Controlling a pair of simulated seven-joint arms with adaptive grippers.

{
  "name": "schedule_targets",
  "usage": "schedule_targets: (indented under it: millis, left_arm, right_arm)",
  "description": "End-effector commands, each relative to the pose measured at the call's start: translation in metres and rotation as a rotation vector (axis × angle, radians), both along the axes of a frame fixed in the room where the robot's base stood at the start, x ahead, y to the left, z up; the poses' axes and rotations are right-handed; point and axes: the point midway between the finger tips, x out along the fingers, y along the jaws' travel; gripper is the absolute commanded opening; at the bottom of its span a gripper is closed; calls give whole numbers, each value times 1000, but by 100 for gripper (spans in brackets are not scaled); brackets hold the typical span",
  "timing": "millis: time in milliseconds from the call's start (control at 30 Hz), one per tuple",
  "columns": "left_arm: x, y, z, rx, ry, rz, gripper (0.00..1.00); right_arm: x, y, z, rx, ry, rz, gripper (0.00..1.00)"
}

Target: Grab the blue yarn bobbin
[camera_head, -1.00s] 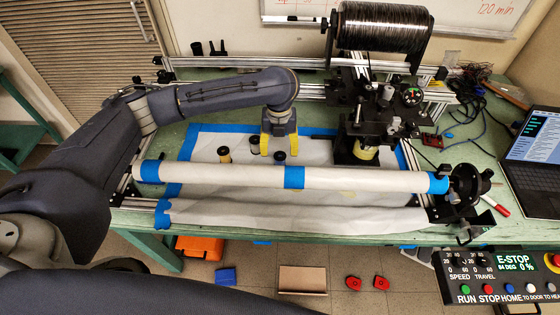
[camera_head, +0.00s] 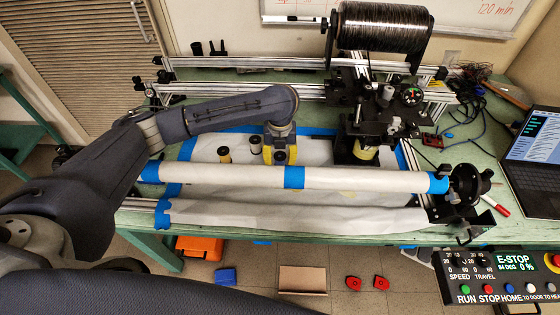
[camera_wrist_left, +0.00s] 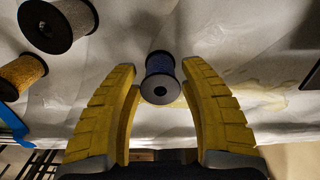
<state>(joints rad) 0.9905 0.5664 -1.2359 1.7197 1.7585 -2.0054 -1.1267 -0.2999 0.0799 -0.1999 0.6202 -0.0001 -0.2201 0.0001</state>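The blue yarn bobbin (camera_wrist_left: 160,65) has black flanges and stands on the white sheet, between the fingertips of my left gripper in the left wrist view. The yellow fingers of my left gripper (camera_wrist_left: 160,78) are open, one on each side of it, with gaps showing. In the head view my left gripper (camera_head: 280,156) points down at the bobbin, of which only a dark end (camera_head: 280,157) shows between the fingers. My right gripper is not in view.
A pale bobbin (camera_head: 255,146) and a golden bobbin (camera_head: 224,155) stand to the left. A white fabric roll (camera_head: 345,178) with blue tape crosses in front. A black winding head (camera_head: 370,125) stands to the right. The sheet between bobbin and winding head is clear.

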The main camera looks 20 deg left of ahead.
Motion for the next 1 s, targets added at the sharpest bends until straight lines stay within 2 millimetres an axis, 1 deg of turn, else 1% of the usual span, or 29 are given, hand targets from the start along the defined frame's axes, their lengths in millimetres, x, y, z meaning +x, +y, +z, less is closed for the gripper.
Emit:
schedule_targets:
  millis: [33,67,300,567,733,867,967,1000]
  left_arm:
    - [0,0,0,0,0,0,37]
    - [0,0,0,0,0,0,34]
    - [0,0,0,0,0,0,6]
    - [0,0,1,0,0,0,4]
    - [1,0,8,0,-1,-1,4]
    - [1,0,21,0,-3,-1,4]
    - [1,0,38,0,-5,-2,4]
    - [2,0,47,0,-6,-2,4]
  right_arm:
    - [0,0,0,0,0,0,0]
    - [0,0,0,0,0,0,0]
    - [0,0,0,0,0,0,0]
    - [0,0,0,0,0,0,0]
    - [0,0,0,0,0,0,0]
    - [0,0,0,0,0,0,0]
    - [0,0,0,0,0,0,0]
    - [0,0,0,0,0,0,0]
